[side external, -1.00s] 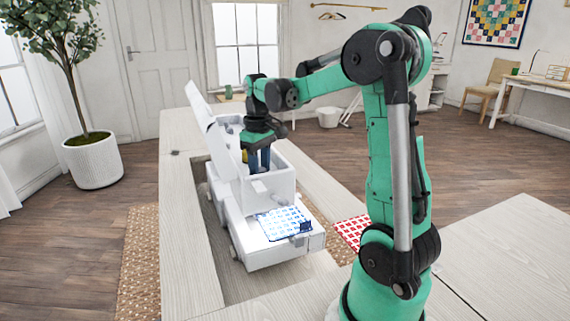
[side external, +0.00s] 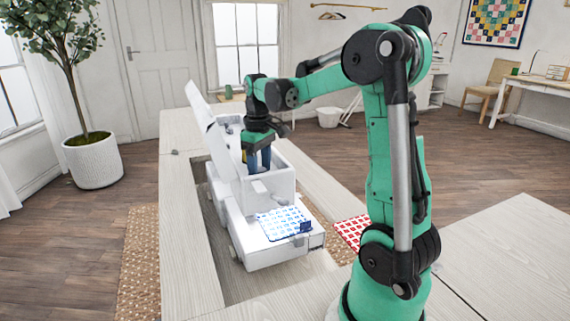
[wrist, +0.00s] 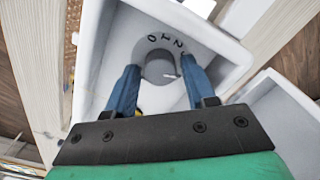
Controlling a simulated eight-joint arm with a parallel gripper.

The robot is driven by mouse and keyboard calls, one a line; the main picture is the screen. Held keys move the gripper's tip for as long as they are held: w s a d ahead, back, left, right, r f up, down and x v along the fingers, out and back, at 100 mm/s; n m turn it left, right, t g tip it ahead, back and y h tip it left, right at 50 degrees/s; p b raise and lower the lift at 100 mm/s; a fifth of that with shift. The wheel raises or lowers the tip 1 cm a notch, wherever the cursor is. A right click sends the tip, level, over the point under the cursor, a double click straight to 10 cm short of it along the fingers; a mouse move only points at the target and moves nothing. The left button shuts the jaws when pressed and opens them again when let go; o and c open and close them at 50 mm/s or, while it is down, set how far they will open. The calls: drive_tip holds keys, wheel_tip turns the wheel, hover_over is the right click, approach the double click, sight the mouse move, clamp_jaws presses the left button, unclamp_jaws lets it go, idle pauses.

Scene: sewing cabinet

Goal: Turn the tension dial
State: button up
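The tension dial (wrist: 160,68) is a grey round knob in the wrist view, with a small white mark at its lower right. Dark digits, among them 0, 1 and 2, curve around its far side on the white sewing machine (wrist: 105,50). My gripper (wrist: 160,75) has its blue fingers apart, one on each side of the dial, with the dial between their tips. A narrow gap seems to show; I cannot tell whether either finger touches. In the side view, my gripper (side external: 259,168) points down into the white machine (side external: 275,187), whose body hides the dial and fingertips.
A raised white panel (side external: 215,125) stands tilted beside my gripper on the left. The machine sits in a cutout of the pale wooden tabletop (side external: 185,230). A blue-checked cloth (side external: 283,224) lies on its near end; a red-checked cloth (side external: 351,231) lies to the right.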

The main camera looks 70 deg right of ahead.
sight(260, 169)
drive_tip(key=shift+r, duration=2.8)
drive_tip(key=shift+a, duration=0.1)
drive_tip(key=shift+a+r, duration=0.15)
drive_tip(key=shift+a, duration=0.25)
drive_tip(key=s+a+f+t, duration=0.1)
drive_tip(key=a+f+t, duration=0.1)
drive_tip(key=a, duration=0.7)
drive_tip(key=s+a+f+n+t, duration=0.1)
drive_tip(key=a+f+t, duration=0.2)
drive_tip(key=a, duration=0.7)
drive_tip(key=shift+f+t, duration=0.25)
drive_tip(key=shift+t, duration=0.85)
drive_tip(key=shift+c, duration=0.2)
